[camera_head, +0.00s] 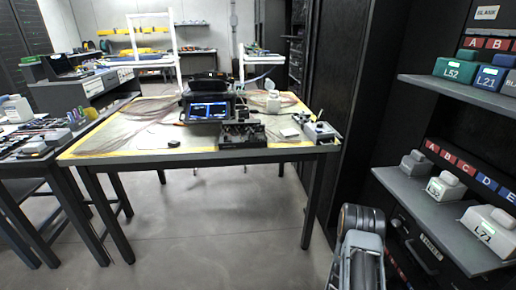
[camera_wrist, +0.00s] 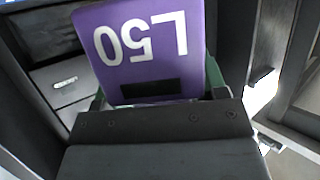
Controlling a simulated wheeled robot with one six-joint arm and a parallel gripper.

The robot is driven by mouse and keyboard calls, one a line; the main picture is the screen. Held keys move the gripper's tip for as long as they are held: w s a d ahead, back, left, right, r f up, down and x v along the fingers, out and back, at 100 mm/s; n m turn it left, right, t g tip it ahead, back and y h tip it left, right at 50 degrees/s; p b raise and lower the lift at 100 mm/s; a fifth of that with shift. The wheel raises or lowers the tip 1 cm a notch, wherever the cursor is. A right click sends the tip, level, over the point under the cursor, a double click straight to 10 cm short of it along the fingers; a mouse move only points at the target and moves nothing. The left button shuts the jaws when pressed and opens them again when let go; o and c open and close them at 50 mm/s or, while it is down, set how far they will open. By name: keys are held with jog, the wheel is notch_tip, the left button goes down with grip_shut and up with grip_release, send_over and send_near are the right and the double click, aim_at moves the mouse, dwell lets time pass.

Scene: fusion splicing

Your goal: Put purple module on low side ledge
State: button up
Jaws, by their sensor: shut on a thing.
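The purple module (camera_wrist: 140,50), marked L50, fills the top middle of the wrist view, its lettering upside down. My gripper (camera_wrist: 152,92) is shut on it; the dark gripper body covers the module's near end. In the head view my arm shows at the bottom right, but the module and the fingertips are out of sight there. On the right of the head view is a rack with an upper shelf (camera_head: 455,91) and a lower ledge (camera_head: 408,187). I cannot tell which one the task calls the low side ledge.
The upper shelf holds a green module L52 (camera_head: 455,68) and a blue module L21 (camera_head: 489,78). The lower ledge holds several grey modules, one marked L71 (camera_head: 489,228). A table (camera_head: 150,152) with a splicing device (camera_head: 208,106) stands left of centre. The floor before it is clear.

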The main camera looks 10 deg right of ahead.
jog(key=w+a+r+n+t+y+p, duration=0.2)
jog(key=w+a+r+n+y+p, duration=0.2)
jog(key=a+r+p, duration=0.65)
jog(key=w+a+r+n+t+y+p, duration=0.25)
jog(key=w+a+r+p, duration=0.3)
jog(key=r, duration=0.95)
jog(key=w+a+r+n+t+y+p, duration=0.1)
jog(key=w+a+r+n+y+p, duration=0.25)
jog(key=a+r+p, duration=0.75)
jog(key=s+d+y+b, duration=0.1)
jog(key=s+d, duration=0.1)
jog(key=s, duration=0.6)
jog(key=shift+s+d+f+n, duration=0.15)
jog(key=shift+d+n, duration=0.2)
jog(key=shift+n, duration=0.05)
jog(key=shift+a, duration=0.15)
